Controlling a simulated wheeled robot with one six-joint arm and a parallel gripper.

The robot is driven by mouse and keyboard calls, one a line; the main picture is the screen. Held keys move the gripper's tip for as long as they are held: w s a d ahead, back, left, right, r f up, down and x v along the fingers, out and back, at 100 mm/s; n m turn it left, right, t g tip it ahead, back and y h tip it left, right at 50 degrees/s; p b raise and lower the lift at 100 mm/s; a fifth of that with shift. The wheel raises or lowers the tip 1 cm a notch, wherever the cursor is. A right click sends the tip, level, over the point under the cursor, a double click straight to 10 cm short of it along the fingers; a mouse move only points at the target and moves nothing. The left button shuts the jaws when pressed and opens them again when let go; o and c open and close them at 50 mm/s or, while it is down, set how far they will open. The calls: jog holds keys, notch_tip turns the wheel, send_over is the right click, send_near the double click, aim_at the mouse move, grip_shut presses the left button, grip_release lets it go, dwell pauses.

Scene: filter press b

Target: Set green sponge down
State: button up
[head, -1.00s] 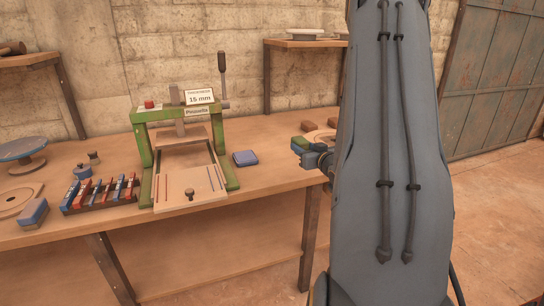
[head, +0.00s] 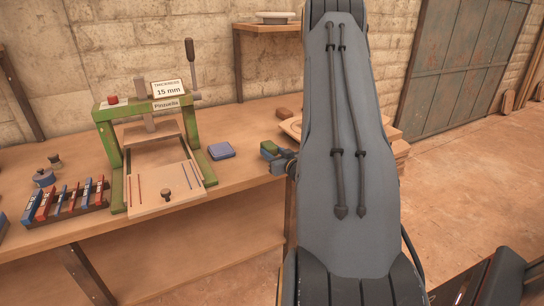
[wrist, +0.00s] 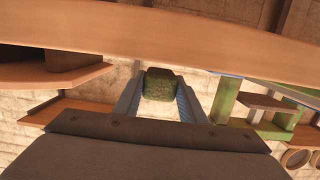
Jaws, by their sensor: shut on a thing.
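The green sponge (wrist: 160,85) sits between the two fingers of my gripper (wrist: 159,96) in the wrist view. My gripper is shut on it. In the head view the sponge (head: 269,149) shows as a small green block at my gripper (head: 277,157), left of my arm. They appear over the right part of the workbench (head: 250,175). My arm hides much of the area behind. I cannot tell the height of the sponge above the bench.
A green press (head: 150,140) with a 15 mm sign stands on the bench. A blue block (head: 221,151) lies between the press and my gripper. A rack (head: 70,203) of red and blue pieces is at left.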

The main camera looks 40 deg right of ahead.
jog(key=shift+f, duration=0.9)
jog(key=shift+f, duration=0.1)
jog(key=shift+f, duration=0.1)
jog(key=o, duration=1.1)
jog(key=shift+o, duration=0.2)
jog(key=shift+r, duration=0.25)
jog(key=b+v, duration=0.1)
jog(key=v, duration=1.1)
jog(key=shift+a+f, duration=0.1)
jog(key=shift+f, duration=0.05)
